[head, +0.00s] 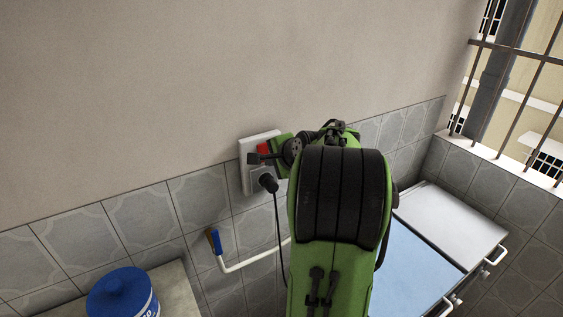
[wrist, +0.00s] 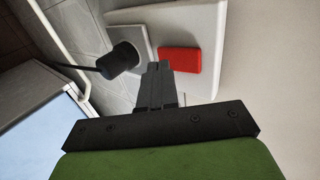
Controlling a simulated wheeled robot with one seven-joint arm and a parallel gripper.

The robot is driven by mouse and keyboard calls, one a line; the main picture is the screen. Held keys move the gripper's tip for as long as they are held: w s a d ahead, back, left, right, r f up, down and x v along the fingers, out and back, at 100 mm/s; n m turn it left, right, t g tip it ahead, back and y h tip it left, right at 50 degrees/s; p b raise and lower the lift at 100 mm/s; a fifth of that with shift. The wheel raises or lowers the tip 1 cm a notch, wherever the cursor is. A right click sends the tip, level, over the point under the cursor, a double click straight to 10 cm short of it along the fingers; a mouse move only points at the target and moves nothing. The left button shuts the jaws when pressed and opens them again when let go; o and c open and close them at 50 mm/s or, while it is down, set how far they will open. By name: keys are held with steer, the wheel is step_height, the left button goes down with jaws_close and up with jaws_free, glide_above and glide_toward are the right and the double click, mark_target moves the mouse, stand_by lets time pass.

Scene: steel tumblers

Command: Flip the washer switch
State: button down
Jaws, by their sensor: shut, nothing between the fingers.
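I cannot tell whether the tips touch the plate. The black plug (head: 268,183) sits in the socket below the switch, with a cord hanging down.
A white pipe with a blue-handled tap (head: 214,242) sticks out below the plate. A blue-lidded tub (head: 122,291) stands on a ledge at lower left. A white-and-blue appliance (head: 450,228) is at lower right, near a barred window (head: 520,80). The wall above is bare.

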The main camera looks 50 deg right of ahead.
steer(key=shift+w+d, duration=0.15)
steer(key=shift+w, duration=0.35)
steer(key=shift+w+f, duration=0.2)
steer(key=shift+r+p, duration=0.9)
steer(key=shift+r, duration=0.05)
steer(key=shift+f, duration=0.1)
